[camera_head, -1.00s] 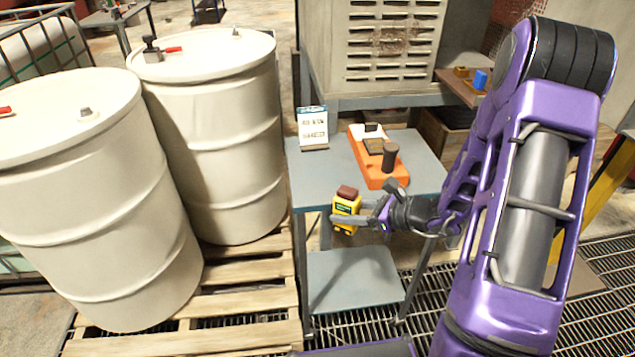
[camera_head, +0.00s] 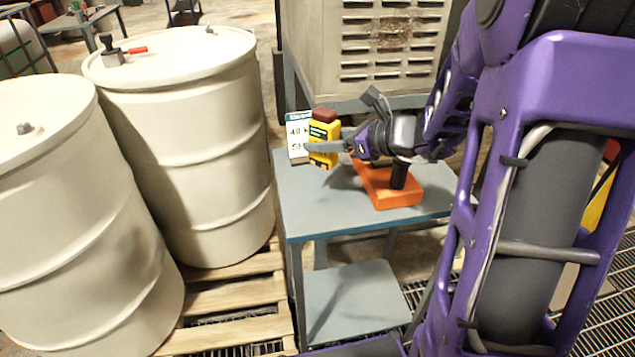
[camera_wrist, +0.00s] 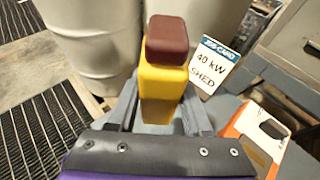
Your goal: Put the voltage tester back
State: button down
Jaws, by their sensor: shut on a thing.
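The voltage tester (camera_head: 322,146) is a yellow block with a dark red top and a dark green label. It also shows in the wrist view (camera_wrist: 162,85), upright between the fingers. My gripper (camera_head: 325,147) is shut on it and holds it above the left part of the grey table (camera_head: 310,205), in front of the white sign. I cannot tell how high it is above the top. An orange base (camera_head: 400,196) with a dark upright post lies on the table to the right. My gripper and wrist hide its back part; it shows partly in the wrist view (camera_wrist: 262,150).
White drums (camera_head: 185,140) stand on a pallet to the left. A louvred cabinet (camera_head: 385,45) is behind the table. The table's front left is clear.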

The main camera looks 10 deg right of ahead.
jog(key=shift+w+f, duration=0.1)
jog(key=shift+w, duration=0.15)
notch_tip(320, 180, down, 10)
jog(key=b, duration=0.2)
jog(key=shift+b, duration=0.35)
jog(key=shift+c, duration=1.6)
grip_release()
jog(key=shift+s+d+r, duration=0.2)
jog(key=shift+d+r, duration=0.05)
jog(key=shift+r, duration=0.05)
jog(key=p+v, duration=0.1)
jog(key=v, duration=1)
jog(key=shift+s+p, duration=0.2)
jog(key=shift+p, duration=0.2)
jog(key=shift+d+f, duration=0.1)
jog(key=shift+d, duration=0.05)
